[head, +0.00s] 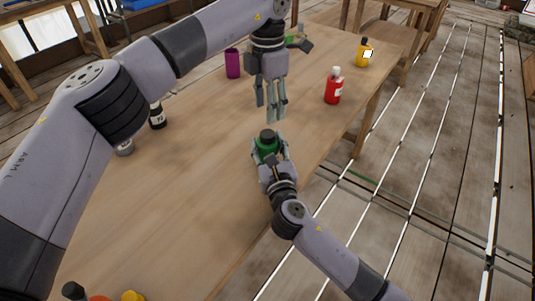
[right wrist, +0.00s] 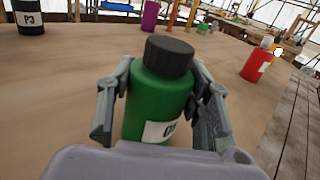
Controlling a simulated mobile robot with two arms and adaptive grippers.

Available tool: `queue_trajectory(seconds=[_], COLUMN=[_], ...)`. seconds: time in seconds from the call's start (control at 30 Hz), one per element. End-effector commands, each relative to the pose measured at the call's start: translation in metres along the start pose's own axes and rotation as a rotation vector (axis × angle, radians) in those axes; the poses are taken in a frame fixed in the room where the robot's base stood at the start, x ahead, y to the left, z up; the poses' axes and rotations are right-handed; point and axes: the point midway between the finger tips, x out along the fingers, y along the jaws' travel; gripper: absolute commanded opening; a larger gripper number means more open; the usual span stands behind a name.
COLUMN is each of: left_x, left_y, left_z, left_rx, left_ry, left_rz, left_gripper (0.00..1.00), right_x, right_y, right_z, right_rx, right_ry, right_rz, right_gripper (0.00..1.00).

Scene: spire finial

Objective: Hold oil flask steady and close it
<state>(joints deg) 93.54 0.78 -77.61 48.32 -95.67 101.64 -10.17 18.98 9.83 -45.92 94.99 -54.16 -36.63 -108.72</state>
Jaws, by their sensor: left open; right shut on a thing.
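The green oil flask (head: 266,149) stands upright on the wooden table with a black cap (head: 267,134) on its top. In the right wrist view the green flask (right wrist: 158,105) has a white label, partly cut off, and the black cap (right wrist: 169,55) sits on its neck, slightly tilted in the picture; I cannot tell how tight it is. My right gripper (head: 268,158) is shut around the flask body, a finger on each side. My left gripper (head: 271,112) is open and empty, pointing down above the flask and apart from the cap.
A red bottle (head: 333,90) and a yellow bottle (head: 364,55) stand toward the right edge of the table (head: 190,190). A purple cup (head: 232,64) stands behind, and a black bottle (head: 157,114) at left.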

Motion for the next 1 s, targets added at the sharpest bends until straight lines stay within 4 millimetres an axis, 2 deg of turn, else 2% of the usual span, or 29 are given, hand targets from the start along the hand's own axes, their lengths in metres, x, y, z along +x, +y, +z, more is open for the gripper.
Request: queue_trajectory(seconds=[0.1, 0.7, 0.83, 1.0], left_x=[0.0000, -0.0007, -0.0008, -0.0009], left_y=[-0.0001, -0.0001, -0.0001, -0.0001], left_z=[0.0001, 0.0001, 0.0001, 0.0001], left_rx=[-0.263, -1.578, -1.776, -1.917], left_ry=[0.000, 0.000, 0.000, 0.000], left_rz=[0.000, 0.000, 0.000, 0.001], left_gripper=[0.47, 0.47, 0.47, 0.47], right_x=[0.0000, -0.0001, -0.0001, -0.0001], right_y=[-0.0001, -0.0001, -0.0001, -0.0001], right_z=[-0.0004, -0.0005, -0.0005, -0.0005], right_rx=[0.000, 0.000, 0.000, 0.000], right_ry=[0.001, 0.001, 0.001, 0.001], right_rz=[0.000, 0.000, 0.000, 0.000], right_gripper=[0.00, 0.00, 0.00, 0.00])
